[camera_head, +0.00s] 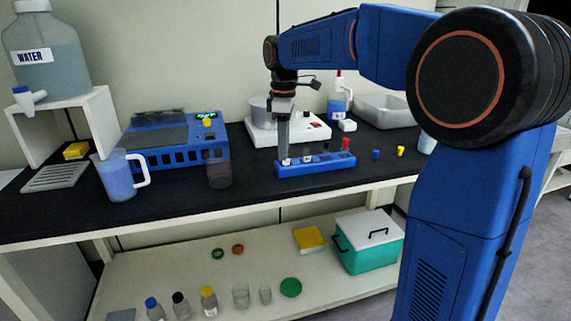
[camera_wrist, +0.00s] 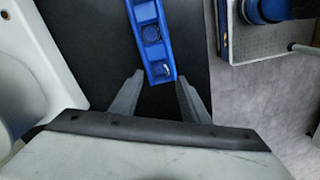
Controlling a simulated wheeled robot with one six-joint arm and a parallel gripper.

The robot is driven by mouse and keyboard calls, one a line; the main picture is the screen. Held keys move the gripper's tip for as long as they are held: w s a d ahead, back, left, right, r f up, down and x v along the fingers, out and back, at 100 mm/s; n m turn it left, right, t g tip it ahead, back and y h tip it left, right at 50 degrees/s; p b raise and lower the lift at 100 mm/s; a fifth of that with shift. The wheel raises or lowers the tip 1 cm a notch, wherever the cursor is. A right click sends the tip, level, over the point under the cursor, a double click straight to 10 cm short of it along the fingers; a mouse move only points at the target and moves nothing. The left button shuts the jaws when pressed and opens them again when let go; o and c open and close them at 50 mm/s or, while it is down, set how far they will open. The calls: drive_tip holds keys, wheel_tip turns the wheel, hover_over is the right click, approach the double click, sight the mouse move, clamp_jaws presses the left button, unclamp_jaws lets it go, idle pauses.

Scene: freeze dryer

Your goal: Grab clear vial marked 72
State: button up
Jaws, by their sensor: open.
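A blue rack (camera_head: 315,169) stands on the black bench top and holds several small vials. One vial (camera_head: 346,145) at its right end has a red cap. Small pale labels show towards the left end, but no number can be read, so I cannot tell which vial is marked 72. My gripper (camera_head: 283,157) points down at the rack's left end and hides part of it. In the wrist view my open gripper (camera_wrist: 160,77) has its fingers on either side of the near end of the rack (camera_wrist: 148,16). A clear round vial top (camera_wrist: 161,69) shows there between the fingertips, not visibly gripped.
A dark reddish beaker (camera_head: 219,170) and a blue device (camera_head: 175,140) stand left of the rack. A white hotplate (camera_head: 262,131) with a pot is behind. Small blue (camera_head: 376,154) and yellow (camera_head: 401,151) caps lie to the right. Bench in front of the rack is clear.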

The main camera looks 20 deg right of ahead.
drive_tip(key=shift+f, duration=0.45)
clamp_jaws()
